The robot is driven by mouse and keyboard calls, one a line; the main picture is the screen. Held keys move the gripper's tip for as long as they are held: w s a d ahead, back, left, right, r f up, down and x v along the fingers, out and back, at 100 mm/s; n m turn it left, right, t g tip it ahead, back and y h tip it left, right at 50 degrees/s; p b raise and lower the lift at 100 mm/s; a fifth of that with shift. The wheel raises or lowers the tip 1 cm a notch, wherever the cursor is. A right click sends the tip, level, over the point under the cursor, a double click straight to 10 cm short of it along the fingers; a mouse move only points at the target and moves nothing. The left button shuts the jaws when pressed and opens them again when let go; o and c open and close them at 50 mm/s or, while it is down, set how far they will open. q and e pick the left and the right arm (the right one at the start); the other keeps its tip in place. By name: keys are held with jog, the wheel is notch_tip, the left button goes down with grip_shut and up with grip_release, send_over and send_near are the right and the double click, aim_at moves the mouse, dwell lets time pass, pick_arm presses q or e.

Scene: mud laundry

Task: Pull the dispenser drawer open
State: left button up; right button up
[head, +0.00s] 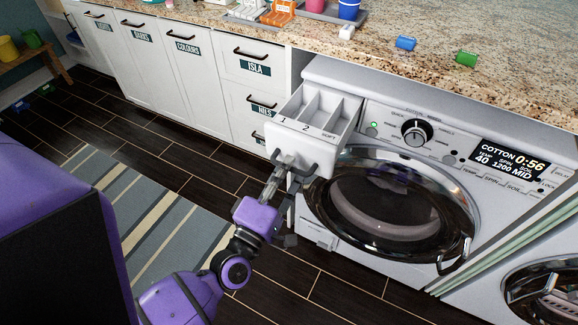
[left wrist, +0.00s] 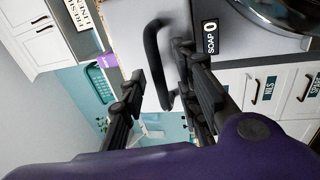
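The dispenser drawer (head: 288,141) of the washing machine stands pulled out, its compartments marked 1, 2 and SOFT showing from above and empty. Its black handle is on the white front. My left gripper (head: 292,170) is at the drawer front in the head view. In the left wrist view the black handle (left wrist: 151,50) lies between the two spread fingers of my left gripper (left wrist: 161,62), with a visible gap beside the left finger. The gripper looks open around the handle. My right gripper is not in view.
The washing machine (head: 350,85) has a round door (head: 390,205) below and right of the drawer. White cabinets (head: 160,50) with labelled drawers stand to the left. A striped rug (head: 160,215) lies on the floor.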

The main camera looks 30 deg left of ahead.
pick_arm(q)
jog(key=s+f, duration=0.2)
jog(key=s, duration=0.8)
jog(key=shift+s+a, duration=0.15)
jog(key=shift+s, duration=0.2)
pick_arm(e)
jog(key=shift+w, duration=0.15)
pick_arm(q)
jog(key=s+d+f+m+g+h+p, duration=0.1)
jog(key=d+f+m+g+h, duration=0.15)
jog(key=f+m, duration=0.35)
jog(key=s+d+f+m+g+h+p, duration=0.15)
jog(key=d+f+m+g, duration=0.25)
jog(key=m, duration=0.4)
jog(key=s+a+f+m+g+y+p, duration=0.1)
jog(key=s+a+f+m+g+y, duration=0.1)
jog(key=s+f, duration=0.2)
jog(key=s+a+f+m+g+y+p, duration=0.1)
jog(key=s+a+f+m+g+y, duration=0.1)
jog(key=s, duration=0.6)
jog(key=shift+s+a+f+g+p, duration=0.35)
jog(key=shift+a+f+g, duration=0.2)
jog(key=shift+a+f, duration=0.3)
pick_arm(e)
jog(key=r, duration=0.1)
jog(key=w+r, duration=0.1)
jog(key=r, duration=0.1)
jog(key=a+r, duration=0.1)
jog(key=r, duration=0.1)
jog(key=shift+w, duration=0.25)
